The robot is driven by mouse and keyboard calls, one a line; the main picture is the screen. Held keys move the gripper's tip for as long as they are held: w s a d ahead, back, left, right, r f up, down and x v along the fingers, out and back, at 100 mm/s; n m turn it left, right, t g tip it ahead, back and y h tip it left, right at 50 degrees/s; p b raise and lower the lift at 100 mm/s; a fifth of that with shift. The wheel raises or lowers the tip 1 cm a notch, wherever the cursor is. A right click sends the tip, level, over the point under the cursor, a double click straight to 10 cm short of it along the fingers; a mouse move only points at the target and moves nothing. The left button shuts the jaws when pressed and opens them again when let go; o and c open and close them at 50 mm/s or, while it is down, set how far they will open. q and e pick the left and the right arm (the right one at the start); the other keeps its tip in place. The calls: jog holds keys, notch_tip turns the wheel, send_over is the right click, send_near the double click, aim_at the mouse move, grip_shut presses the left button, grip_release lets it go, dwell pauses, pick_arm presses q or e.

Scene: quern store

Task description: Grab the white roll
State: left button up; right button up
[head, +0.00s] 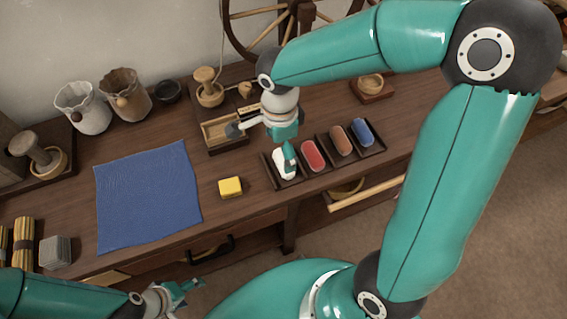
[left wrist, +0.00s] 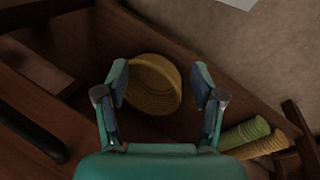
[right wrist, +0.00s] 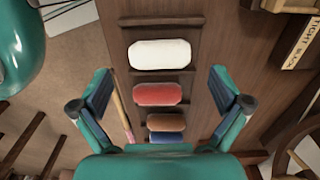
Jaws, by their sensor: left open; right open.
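The white roll (head: 284,165) lies in the leftmost slot of a dark divided rack on the table. In the right wrist view the white roll (right wrist: 160,54) lies across its slot, ahead of the fingertips. My right gripper (head: 287,152) is open above the rack and partly covers the roll in the head view. In the right wrist view its spread fingers (right wrist: 161,88) hold nothing. My left gripper (head: 188,291) is open and empty, low in front of the table. The left wrist view shows its fingers (left wrist: 160,88) apart, with a woven basket (left wrist: 154,84) beyond them.
Red (head: 313,155), brown (head: 340,140) and blue (head: 362,132) rolls fill the other slots. A yellow block (head: 230,187) and a blue cloth (head: 148,196) lie to the left. A wooden box (head: 222,131) stands behind, near my right wrist. Table between cloth and rack is mostly clear.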

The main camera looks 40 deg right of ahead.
jog(key=shift+s+d+f+b, duration=0.1)
jog(key=shift+d+f+b, duration=0.1)
jog(key=shift+f, duration=1.25)
jog(key=shift+d+f+b, duration=0.15)
jog(key=shift+d+f, duration=0.05)
jog(key=shift+f, duration=1.2)
jog(key=c, duration=0.7)
jog(key=shift+r, duration=0.2)
